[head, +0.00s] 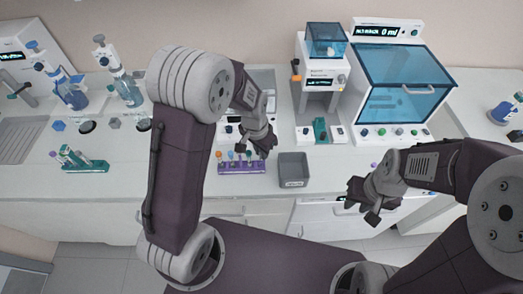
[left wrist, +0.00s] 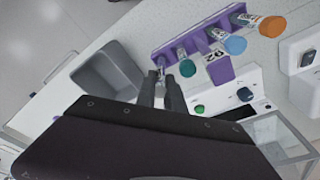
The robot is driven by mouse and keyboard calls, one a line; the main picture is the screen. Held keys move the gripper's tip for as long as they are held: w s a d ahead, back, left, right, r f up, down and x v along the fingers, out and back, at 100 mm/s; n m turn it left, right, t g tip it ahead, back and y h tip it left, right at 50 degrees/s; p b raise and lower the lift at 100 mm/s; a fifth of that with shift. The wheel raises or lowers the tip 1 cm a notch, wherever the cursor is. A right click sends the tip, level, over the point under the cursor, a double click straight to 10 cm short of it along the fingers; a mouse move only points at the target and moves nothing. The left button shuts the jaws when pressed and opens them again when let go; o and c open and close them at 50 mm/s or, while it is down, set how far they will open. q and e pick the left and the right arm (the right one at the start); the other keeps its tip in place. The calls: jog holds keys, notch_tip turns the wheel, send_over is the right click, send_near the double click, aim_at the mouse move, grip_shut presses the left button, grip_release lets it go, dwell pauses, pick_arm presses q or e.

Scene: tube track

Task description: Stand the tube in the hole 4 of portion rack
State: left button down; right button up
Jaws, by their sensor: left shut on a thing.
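A purple rack (head: 240,168) stands on the counter near its front edge, with several capped tubes in it. In the left wrist view the rack (left wrist: 199,40) holds tubes with orange (left wrist: 271,27), blue (left wrist: 235,45) and green (left wrist: 187,68) caps. My left gripper (head: 262,150) is at the rack's right end; in the left wrist view its fingers (left wrist: 162,78) are close together at the end past the green cap. It is shut on a tube, mostly hidden by the fingers; I cannot tell how deep it sits. My right gripper (head: 364,203) is open and empty, right of the grey bin.
A grey bin (head: 293,171) stands just right of the rack; it also shows in the left wrist view (left wrist: 108,72). A green rack (head: 84,164) is at the left. White machines (head: 321,75) and a blue-windowed cabinet (head: 403,88) stand behind.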

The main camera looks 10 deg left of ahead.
pick_arm(q)
jog(key=shift+f, duration=0.15)
jog(key=shift+f+b, duration=0.4)
jog(key=shift+b, duration=0.05)
jog(key=shift+f, duration=0.1)
jog(key=c, duration=1.3)
grip_release()
jog(key=shift+c, duration=0.2)
notch_tip(320, 180, up, 9)
jog(key=s, duration=0.1)
jog(key=shift+a, duration=0.35)
